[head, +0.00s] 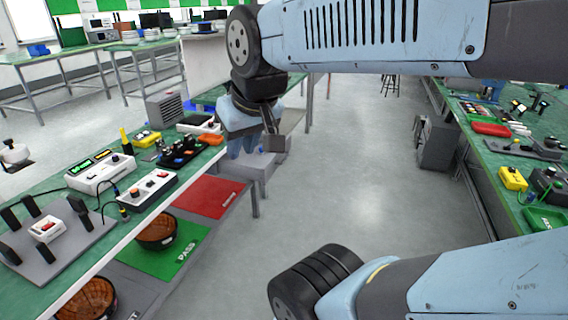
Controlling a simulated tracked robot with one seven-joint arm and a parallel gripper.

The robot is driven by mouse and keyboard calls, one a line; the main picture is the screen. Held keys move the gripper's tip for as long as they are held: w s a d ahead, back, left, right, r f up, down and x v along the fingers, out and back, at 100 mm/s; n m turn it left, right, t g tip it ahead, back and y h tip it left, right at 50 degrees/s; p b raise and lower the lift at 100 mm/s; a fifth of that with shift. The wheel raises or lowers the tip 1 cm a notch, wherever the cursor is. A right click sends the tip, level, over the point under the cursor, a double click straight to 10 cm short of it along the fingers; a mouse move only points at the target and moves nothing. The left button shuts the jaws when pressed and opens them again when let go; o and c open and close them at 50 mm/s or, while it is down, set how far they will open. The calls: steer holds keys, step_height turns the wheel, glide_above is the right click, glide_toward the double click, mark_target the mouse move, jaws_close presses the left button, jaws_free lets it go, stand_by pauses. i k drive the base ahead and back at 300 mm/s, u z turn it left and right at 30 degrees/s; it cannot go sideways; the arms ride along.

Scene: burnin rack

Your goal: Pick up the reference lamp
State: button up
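I cannot tell which thing is the reference lamp; no item is plainly a lamp at this size. Small devices stand on the left green bench (58,176): a white instrument with green lit displays (100,172), a control box with knobs (147,190), and a small white box with a red top (46,228) on a grey board with black uprights. My gripper (262,138) hangs at the upper middle, in front of the aisle and right of the bench's far end. Its fingers are dark and partly overlapped by my wrist, so their opening is unclear. I see nothing plainly held.
Below the left bench lie a green PASS mat (186,250) and a red mat (210,196), with brown round baskets (156,232) nearby. A right bench (492,150) carries tools, a red case (491,129) and yellow boxes (513,178). The grey floor between is clear.

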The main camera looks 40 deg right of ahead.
mark_target(59, 227)
steer(key=z, duration=0.45)
steer(key=k, duration=0.1)
steer(key=z, duration=0.45)
steer(key=i, duration=1)
steer(key=u, duration=4.1)
steer(key=k, duration=0.15)
steer(key=z, duration=1.8)
